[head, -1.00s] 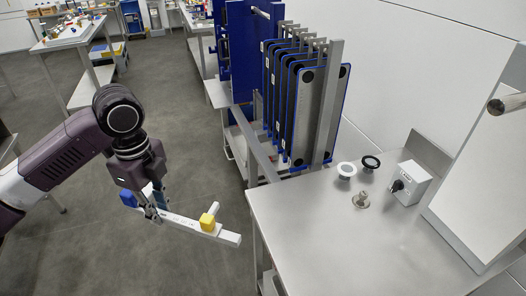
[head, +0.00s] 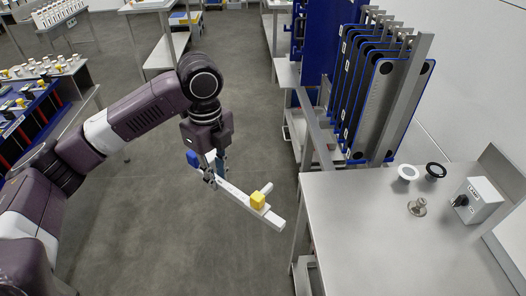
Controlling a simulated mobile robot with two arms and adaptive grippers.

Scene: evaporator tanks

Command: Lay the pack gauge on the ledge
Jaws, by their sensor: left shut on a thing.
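The pack gauge (head: 240,201) is a long pale bar with a yellow slider and a blue piece near its far-left end. My left gripper (head: 213,172) points down and is shut on the bar near the blue end. The gauge hangs over the floor, apart from the steel table, its yellow end pointing toward the table's left edge. A small pale ledge (head: 303,275) juts from the table's left side at the bottom of the view; I cannot tell if it is the task's ledge. My right gripper is not in view.
The steel table (head: 385,245) bears two round ported pieces, a metal fitting (head: 417,207) and a switch box (head: 476,200); its front is clear. A plate pack (head: 385,90) stands behind it. A rack with small items (head: 35,100) is at the left.

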